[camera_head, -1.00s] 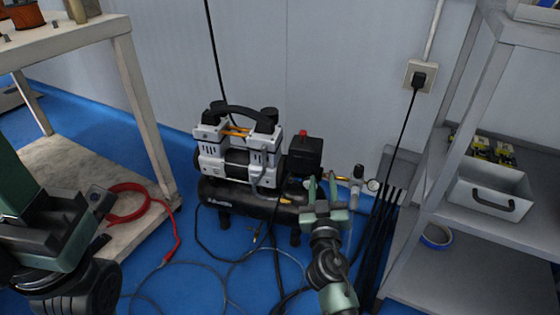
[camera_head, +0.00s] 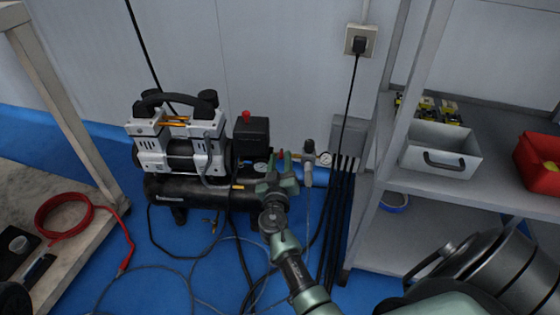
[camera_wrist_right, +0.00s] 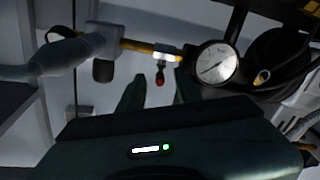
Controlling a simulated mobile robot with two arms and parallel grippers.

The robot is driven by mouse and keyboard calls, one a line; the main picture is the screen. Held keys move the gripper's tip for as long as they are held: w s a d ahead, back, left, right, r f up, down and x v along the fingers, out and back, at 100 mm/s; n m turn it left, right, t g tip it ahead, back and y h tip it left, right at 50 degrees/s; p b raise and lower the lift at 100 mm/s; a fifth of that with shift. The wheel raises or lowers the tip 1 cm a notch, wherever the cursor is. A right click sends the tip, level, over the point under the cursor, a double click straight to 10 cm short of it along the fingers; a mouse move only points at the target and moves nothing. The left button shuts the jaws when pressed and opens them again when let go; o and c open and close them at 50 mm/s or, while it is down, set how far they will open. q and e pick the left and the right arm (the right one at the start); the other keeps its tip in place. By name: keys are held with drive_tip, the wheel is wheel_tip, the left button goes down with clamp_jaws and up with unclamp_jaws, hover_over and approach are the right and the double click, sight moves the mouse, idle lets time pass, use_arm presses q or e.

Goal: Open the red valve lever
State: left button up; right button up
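The red valve lever (camera_head: 281,154) is on the air line at the right end of the compressor. In the right wrist view the small red lever (camera_wrist_right: 160,76) hangs below a brass fitting, beside a round gauge (camera_wrist_right: 215,63). My right gripper (camera_head: 279,160) is open, with its fingers pointing at the lever. In the wrist view the lever shows between the two fingertips of my right gripper (camera_wrist_right: 157,92). I cannot tell whether either finger touches it.
The compressor (camera_head: 168,189) stands on the blue floor by the wall. Cables (camera_head: 343,205) run down on the right, near a grey shelf (camera_head: 433,240) with a drawer bin (camera_head: 440,150) and a red bin (camera_head: 541,163). A red hose (camera_head: 66,217) lies at left.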

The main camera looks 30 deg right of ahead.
clamp_jaws()
drive_tip(key=shift+s+d+n+t+y, duration=0.15)
drive_tip(key=shift+d+n+t+y, duration=0.15)
drive_tip(key=shift+n+t+y, duration=0.55)
drive_tip(key=shift+s+d+n+t+y, duration=0.3)
drive_tip(key=shift+n+y, duration=0.4)
drive_tip(key=shift+y, duration=0.6)
drive_tip(key=shift+d+n+t+y, duration=0.4)
drive_tip(key=shift+n+y, duration=0.35)
drive_tip(key=shift+y, duration=0.3)
unclamp_jaws()
drive_tip(key=shift+a, duration=0.1)
drive_tip(key=v, duration=0.7)
drive_tip(key=shift+s, duration=0.35)
